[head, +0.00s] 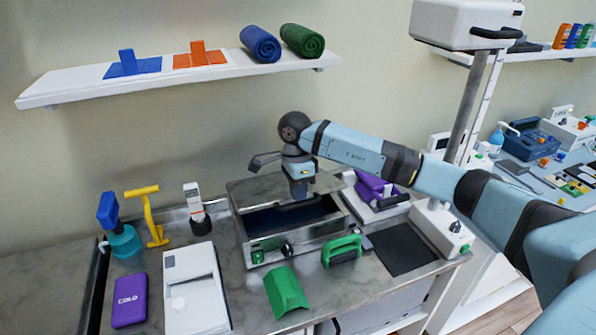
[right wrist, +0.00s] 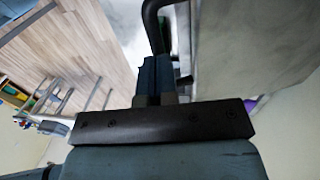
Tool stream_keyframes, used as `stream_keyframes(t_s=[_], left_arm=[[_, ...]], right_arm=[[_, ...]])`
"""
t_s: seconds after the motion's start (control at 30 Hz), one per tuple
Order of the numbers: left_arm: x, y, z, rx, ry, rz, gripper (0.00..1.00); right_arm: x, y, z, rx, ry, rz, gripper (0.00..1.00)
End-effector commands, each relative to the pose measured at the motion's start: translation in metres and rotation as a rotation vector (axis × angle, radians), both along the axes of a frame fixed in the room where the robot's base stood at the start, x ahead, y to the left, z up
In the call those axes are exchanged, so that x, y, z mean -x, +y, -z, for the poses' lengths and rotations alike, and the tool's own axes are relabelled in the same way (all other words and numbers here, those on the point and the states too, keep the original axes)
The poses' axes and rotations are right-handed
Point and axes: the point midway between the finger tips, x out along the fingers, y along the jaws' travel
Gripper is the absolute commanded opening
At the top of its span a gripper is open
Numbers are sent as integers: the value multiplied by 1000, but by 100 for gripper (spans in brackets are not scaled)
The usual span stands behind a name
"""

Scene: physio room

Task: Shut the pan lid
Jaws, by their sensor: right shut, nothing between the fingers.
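The pan is a grey metal box (head: 322,232) on the counter, with a dark blue interior showing through its open front part. Its grey lid (head: 252,188) is raised over the back of the box, so the pan is open. A dark curved handle (head: 265,159) shows above the lid, and a dark curved bar (right wrist: 152,22) shows by the fingertips in the right wrist view. My right gripper (head: 300,194) points down over the lid area, shut and empty; its fingers (right wrist: 157,72) are together. I cannot tell whether they touch the lid. My left gripper is not in view.
A green-handled block (head: 342,250) and a green curved piece (head: 285,291) lie before the pan. A white device (head: 195,285), purple case (head: 130,299) and yellow tool (head: 153,215) stand left. A dark mat (head: 402,249) lies right. A shelf (head: 90,82) hangs above.

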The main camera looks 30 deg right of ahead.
Motion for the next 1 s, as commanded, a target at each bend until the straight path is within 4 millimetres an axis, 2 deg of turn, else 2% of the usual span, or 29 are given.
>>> stream_keyframes(t_s=[0.17, 0.47, 0.57, 0.87, 1.0], left_arm=[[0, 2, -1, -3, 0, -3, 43], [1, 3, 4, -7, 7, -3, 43], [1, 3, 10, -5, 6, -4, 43], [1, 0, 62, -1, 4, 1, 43], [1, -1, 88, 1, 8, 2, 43]], right_arm=[[1, 1, 8, -1, -1, -1, 0], [1, 0, 9, -1, -2, -1, 0], [2, 0, 15, 7, -22, 0, 0], [16, 3, 55, 55, -222, -3, 0], [23, 5, 82, 61, -248, -2, 0]])
